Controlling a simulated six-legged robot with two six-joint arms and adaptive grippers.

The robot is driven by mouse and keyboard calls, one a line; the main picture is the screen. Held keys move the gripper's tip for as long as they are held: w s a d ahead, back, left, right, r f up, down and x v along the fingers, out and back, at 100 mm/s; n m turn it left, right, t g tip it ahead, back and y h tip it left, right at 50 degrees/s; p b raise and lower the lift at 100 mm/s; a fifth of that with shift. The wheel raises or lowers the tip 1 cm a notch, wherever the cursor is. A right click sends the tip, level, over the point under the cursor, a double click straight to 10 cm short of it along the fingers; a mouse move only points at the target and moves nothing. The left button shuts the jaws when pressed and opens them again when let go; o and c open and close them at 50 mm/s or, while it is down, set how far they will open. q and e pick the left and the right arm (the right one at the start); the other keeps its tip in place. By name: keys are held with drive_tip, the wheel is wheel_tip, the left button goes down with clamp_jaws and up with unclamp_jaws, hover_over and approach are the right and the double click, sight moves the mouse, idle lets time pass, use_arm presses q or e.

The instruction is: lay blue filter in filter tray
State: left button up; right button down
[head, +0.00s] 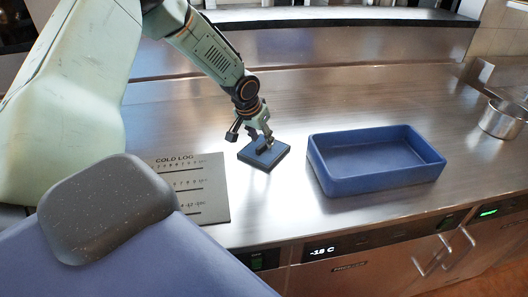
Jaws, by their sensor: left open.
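The blue filter (257,157), a small flat blue square with a dark edge, lies on the steel counter left of the tray. The filter tray (386,182) is a blue open rectangular box on the counter to the right, and it looks empty. My left gripper (253,143) is open, just above the filter and pointing down at it. Its fingers cover part of the filter's top, and I cannot tell whether they touch it. My right gripper is not in view.
A grey cold log board (190,186) lies on the counter left of the filter. A metal pan (503,119) stands at the far right. The counter between filter and tray is clear. The counter's front edge, with freezer panels below, is near.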

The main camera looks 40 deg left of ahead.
sight(264, 148)
use_arm(q)
drive_tip(key=shift+b+x, duration=0.45)
drive_tip(key=shift+x, duration=0.9)
drive_tip(key=shift+c, duration=0.5)
clamp_jaws()
